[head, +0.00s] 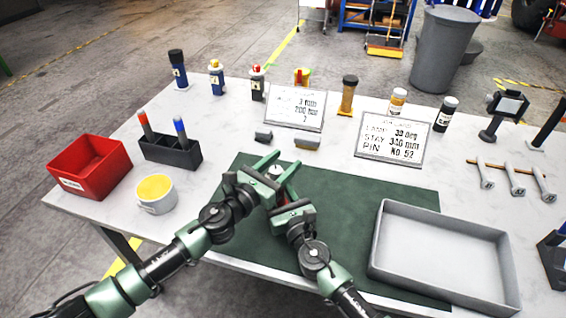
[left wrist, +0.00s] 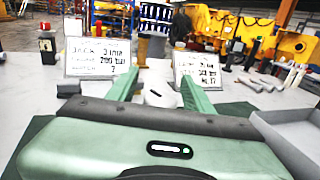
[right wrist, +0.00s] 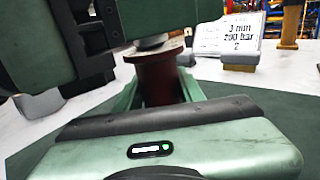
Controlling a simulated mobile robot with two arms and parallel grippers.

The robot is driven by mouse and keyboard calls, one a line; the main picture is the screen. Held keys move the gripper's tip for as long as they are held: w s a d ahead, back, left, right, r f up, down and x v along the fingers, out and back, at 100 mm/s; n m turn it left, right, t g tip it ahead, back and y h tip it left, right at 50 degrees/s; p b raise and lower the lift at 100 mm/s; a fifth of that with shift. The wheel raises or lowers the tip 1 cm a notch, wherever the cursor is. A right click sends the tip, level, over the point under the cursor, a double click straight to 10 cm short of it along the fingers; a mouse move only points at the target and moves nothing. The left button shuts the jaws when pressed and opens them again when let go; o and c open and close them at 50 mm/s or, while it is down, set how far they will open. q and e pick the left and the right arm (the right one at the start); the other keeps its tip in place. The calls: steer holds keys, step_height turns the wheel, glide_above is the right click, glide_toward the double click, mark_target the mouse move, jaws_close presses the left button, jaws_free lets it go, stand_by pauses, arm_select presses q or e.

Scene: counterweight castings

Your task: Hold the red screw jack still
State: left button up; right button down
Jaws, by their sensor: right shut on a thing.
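The red screw jack (head: 275,171) stands at the back of the green mat (head: 225,195), mostly hidden by my grippers in the head view. In the right wrist view its dark red body (right wrist: 160,78) shows upright between the fingers of my right gripper (right wrist: 160,92), which is shut on it. My left gripper (head: 279,159) is above, at the jack's top, with its fingers apart. In the left wrist view a pale metal piece (left wrist: 160,96), seemingly the jack's top, lies between those fingers with gaps beside it.
A jack placard (head: 295,107) and a lamp placard (head: 391,142) stand behind, with small grey blocks (head: 306,142) nearby. A grey tray (head: 440,215) is on the right. A red bin (head: 88,168), a marker holder (head: 170,152) and a yellow-filled cup (head: 155,192) are on the left.

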arm_select(q)
steer(key=v, duration=1.2)
arm_select(e)
steer(key=c, duration=0.8)
jaws_free()
